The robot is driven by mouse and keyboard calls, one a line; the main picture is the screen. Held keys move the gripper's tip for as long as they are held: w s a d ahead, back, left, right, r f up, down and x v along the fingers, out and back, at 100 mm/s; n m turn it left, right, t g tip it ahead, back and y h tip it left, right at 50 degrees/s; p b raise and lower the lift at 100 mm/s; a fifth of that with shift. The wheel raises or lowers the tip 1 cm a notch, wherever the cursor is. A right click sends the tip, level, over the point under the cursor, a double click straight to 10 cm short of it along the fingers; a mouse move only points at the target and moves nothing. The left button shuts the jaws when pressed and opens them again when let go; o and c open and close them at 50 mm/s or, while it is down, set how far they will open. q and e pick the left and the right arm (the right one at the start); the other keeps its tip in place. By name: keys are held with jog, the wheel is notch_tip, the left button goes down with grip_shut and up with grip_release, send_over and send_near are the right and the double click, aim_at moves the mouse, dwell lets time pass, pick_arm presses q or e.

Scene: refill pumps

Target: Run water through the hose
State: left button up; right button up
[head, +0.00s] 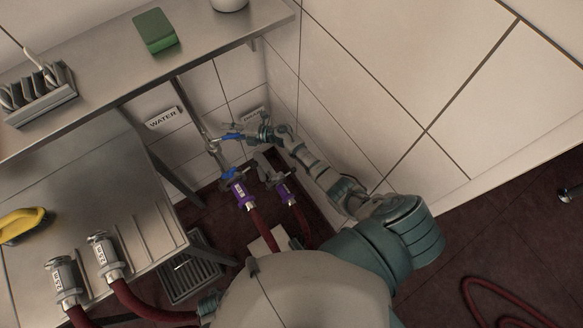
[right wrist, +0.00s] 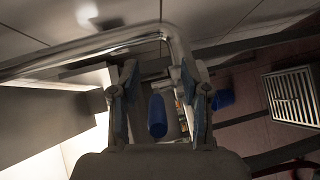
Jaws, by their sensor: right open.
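The water pipe (head: 196,110) runs down the wall beside a sign reading WATER (head: 163,118). A blue valve handle (head: 231,136) sits on it. A second blue handle (head: 232,174) is lower, just above a purple coupling (head: 240,192) on a red hose (head: 262,232). My right gripper (head: 246,134) is open at the upper handle. In the right wrist view a blue handle (right wrist: 157,115) lies between the open fingers, with gaps at both sides. Whether a finger touches it cannot be told. My left gripper is not in view.
Another purple coupling (head: 283,192) hangs to the right. A steel shelf (head: 95,80) with a green sponge (head: 155,31) is above. Two hose ends (head: 104,255) lie on the lower bench (head: 150,215). A floor grate (head: 190,274) is beside it. The tiled wall is close on the right.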

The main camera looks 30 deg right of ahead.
jog(key=r+p+v, duration=0.1)
jog(key=p+v, duration=0.1)
jog(key=v, duration=0.4)
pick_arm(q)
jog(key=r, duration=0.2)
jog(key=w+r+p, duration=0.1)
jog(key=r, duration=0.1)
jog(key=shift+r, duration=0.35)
pick_arm(e)
jog(key=s+d+f+m+g+h, duration=0.1)
jog(key=s+d+f+m+h, duration=0.3)
jog(key=s+f+m, duration=0.5)
jog(key=s+d+f+m+h, duration=0.4)
jog(key=s+f+m+h, duration=0.4)
jog(key=s+f+m, duration=0.1)
jog(key=shift+s+f+m+g, duration=0.4)
jog(key=shift+s+f, duration=0.2)
jog(key=shift+f, duration=0.25)
